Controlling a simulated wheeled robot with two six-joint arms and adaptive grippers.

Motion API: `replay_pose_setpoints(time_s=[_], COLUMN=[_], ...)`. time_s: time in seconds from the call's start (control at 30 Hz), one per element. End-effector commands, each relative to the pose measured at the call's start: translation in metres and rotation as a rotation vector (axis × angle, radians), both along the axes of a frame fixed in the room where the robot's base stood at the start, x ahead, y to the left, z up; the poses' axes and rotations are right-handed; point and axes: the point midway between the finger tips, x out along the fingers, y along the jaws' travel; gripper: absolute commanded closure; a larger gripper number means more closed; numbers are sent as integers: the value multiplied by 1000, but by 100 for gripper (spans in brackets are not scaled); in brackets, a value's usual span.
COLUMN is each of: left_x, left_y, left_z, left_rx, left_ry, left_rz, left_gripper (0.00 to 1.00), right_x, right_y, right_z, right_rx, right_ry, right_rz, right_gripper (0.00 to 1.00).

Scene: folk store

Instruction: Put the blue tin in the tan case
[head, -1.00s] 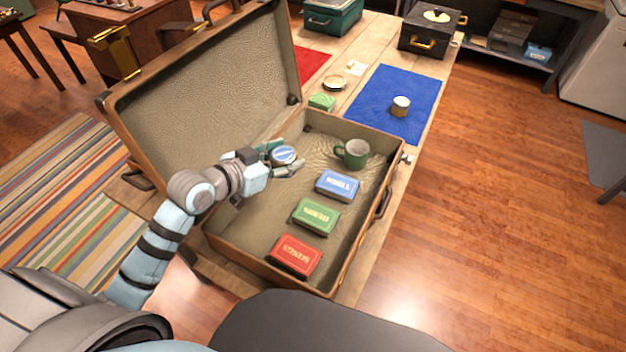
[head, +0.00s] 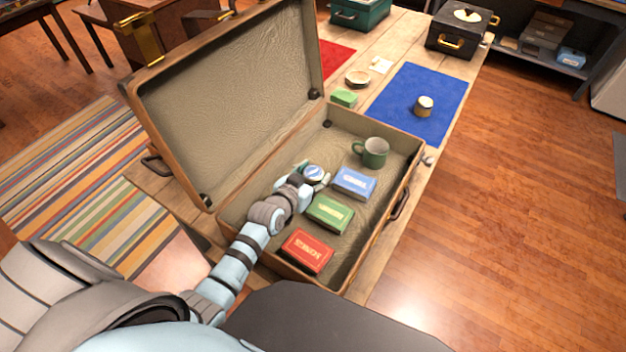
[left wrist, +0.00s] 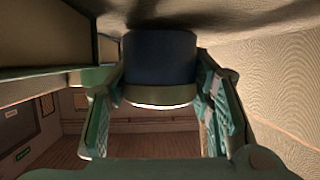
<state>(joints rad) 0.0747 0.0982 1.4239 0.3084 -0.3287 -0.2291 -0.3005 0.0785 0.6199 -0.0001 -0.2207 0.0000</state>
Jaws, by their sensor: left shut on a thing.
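The tan case (head: 232,88) lies open on the wooden table, its lid tilted up at the back left. My left gripper (head: 316,181) is inside the case's outline, shut on a small round blue tin (head: 314,171) with a pale-edged lid. In the left wrist view the blue tin (left wrist: 160,62) sits between the two fingers (left wrist: 160,100). I cannot tell whether its base touches the case floor. A flat blue box (head: 354,183) lies just right of the gripper. My right gripper is not in view.
The case also holds a green mug (head: 373,152), a green box (head: 330,212) and a red box (head: 307,251). Bare case floor shows around the mug. Beyond the case are a small green box (head: 344,98), a blue mat (head: 410,90) and a white-topped tin (head: 424,106).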

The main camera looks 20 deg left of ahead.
Motion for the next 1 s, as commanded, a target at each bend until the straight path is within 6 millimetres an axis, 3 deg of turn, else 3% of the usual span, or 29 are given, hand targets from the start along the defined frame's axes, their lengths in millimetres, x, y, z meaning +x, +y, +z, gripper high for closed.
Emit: replay_pose_setpoints(time_s=[0.03, 0.37, 0.4, 0.43, 0.77, 1.0], left_x=[0, 0, 0, 0, 0, -46], left_y=[0, 0, 0, 0, 0, 3], left_z=[-8, -9, -8, -8, -2, 16], left_rx=[0, 0, 0, 0, 0, 1], left_ry=[0, -1, 0, 0, 0, 2], left_rz=[1, 0, 0, 0, 0, 0], left_gripper=[82, 82, 46, 44, 44, 44], right_x=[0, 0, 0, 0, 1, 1], right_y=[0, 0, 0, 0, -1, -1], right_z=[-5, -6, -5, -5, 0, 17], right_rx=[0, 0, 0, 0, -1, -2], right_ry=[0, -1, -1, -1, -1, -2], right_rz=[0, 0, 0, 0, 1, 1], right_gripper=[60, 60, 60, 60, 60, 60])
